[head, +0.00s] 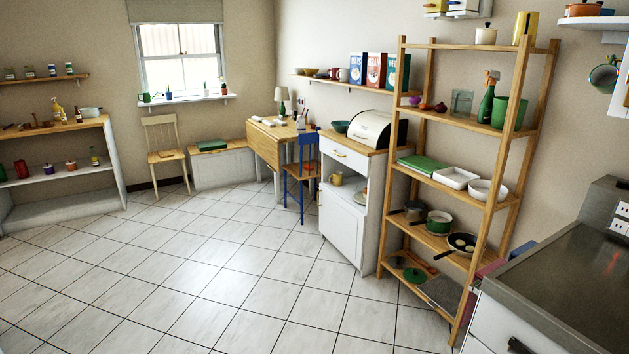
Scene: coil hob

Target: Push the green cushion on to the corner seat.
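A flat green thing that looks like the cushion (212,145) lies on the wooden top of the low corner seat (236,145) below the window. It is small and far off, and I cannot tell whether it overhangs the front edge. The seat has a pale front and runs along the back wall, with its right end partly behind the drop-leaf table. Neither of my grippers is in view.
A pale chair (165,152) stands just left of the seat. The wooden table (267,148) and a blue chair (302,174) stand to its right. A white cabinet (343,220) and tall shelf unit (392,150) line the right. The tiled floor (190,270) is clear.

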